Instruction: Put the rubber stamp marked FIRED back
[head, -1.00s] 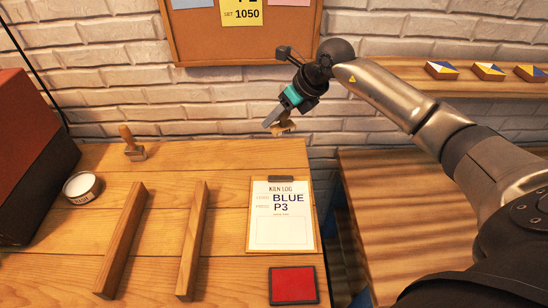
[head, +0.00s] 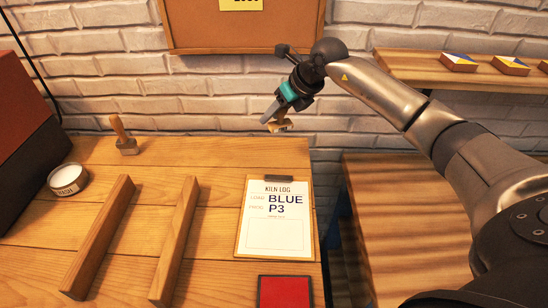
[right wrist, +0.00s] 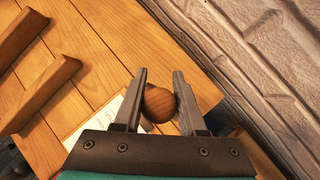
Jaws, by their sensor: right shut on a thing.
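My right gripper (head: 272,114) is shut on the wooden handle of a stamp (head: 281,126), above the back right corner of the table. In the right wrist view the round wooden handle end (right wrist: 159,104) sits between the two fingers (right wrist: 159,80). The stamp's face and marking are hidden, so I cannot tell if it reads FIRED. Another wooden-handled stamp (head: 124,138) stands upright at the back left of the table. A red ink pad (head: 285,293) lies at the front. My left gripper is not in view.
A clipboard (head: 272,238) reading KILN LOG, BLUE, P3 lies on the table (head: 215,155). Two wooden bars (head: 100,238) (head: 175,242) lie left of it. A round tin (head: 68,179) is farther left. Space between the standing stamp and clipboard is clear. A brick wall (head: 220,105) rises behind.

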